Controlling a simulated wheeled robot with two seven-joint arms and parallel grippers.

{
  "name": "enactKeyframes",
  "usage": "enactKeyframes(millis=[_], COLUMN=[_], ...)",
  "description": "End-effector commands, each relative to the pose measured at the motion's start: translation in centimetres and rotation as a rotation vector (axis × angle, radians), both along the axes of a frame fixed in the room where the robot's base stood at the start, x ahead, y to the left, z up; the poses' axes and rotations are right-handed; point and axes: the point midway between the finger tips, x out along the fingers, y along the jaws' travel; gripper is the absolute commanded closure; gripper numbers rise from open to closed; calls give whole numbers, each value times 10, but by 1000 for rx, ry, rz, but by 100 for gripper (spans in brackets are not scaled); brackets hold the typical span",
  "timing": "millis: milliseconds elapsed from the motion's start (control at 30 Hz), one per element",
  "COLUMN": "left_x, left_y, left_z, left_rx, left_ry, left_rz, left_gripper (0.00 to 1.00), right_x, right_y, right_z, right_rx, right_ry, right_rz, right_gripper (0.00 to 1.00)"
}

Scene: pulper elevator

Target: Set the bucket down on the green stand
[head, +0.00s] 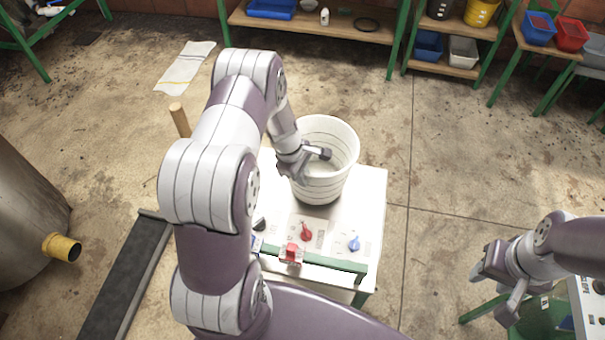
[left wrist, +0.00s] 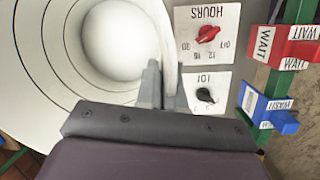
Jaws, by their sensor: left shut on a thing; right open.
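A white ribbed bucket (head: 322,188) stands upright over the white top of a table (head: 371,190) with green edge and legs. I cannot tell whether its base touches the top. My left gripper (head: 322,153) reaches over the bucket's left rim and is shut on its wall. The left wrist view shows the bucket (left wrist: 48,75) with its wall between the fingers (left wrist: 167,88); its interior looks empty. My right gripper (head: 492,292) is open and empty at the lower right, apart from the bucket. A green-framed stand (head: 540,318) is partly visible below it.
A dark ramp (head: 125,275) and a metal tank (head: 25,220) are left. Shelves (head: 320,25) line the back.

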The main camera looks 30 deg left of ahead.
Motion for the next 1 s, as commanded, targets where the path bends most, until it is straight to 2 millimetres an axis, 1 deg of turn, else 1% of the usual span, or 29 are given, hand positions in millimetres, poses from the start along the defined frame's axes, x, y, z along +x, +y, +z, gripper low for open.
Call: enactKeyframes(millis=[33,100,400,433,467,500,767,833,933,1000], left_x=[1,1,1,1,1,1,0,0,-1,-2], left_y=[0,0,0,0,0,0,0,1,5,9], left_z=[-9,-14,-14,-14,-14,-14,-15,-11,4,22], left_rx=[0,0,1,1,1,1,0,0,2,3], left_ry=[-1,-1,-1,-2,-2,-1,0,-2,-5,-7], left_rz=[-1,-2,-1,0,0,-1,-1,-1,1,1], left_gripper=[100,100,100,86,76,63,63,63,63,63], right_x=[0,0,0,0,0,0,0,0,0,0], right_y=[0,0,0,0,0,0,0,0,0,0], right_z=[-8,-11,-11,-11,-11,-11,-11,-12,-13,-15], right_rx=[0,0,0,0,0,0,0,0,0,0], right_ry=[0,0,0,0,0,0,0,0,0,0], right_rz=[0,0,0,0,0,0,0,0,0,0], right_gripper=[57,57,57,57,57,57,57,57,57,57])
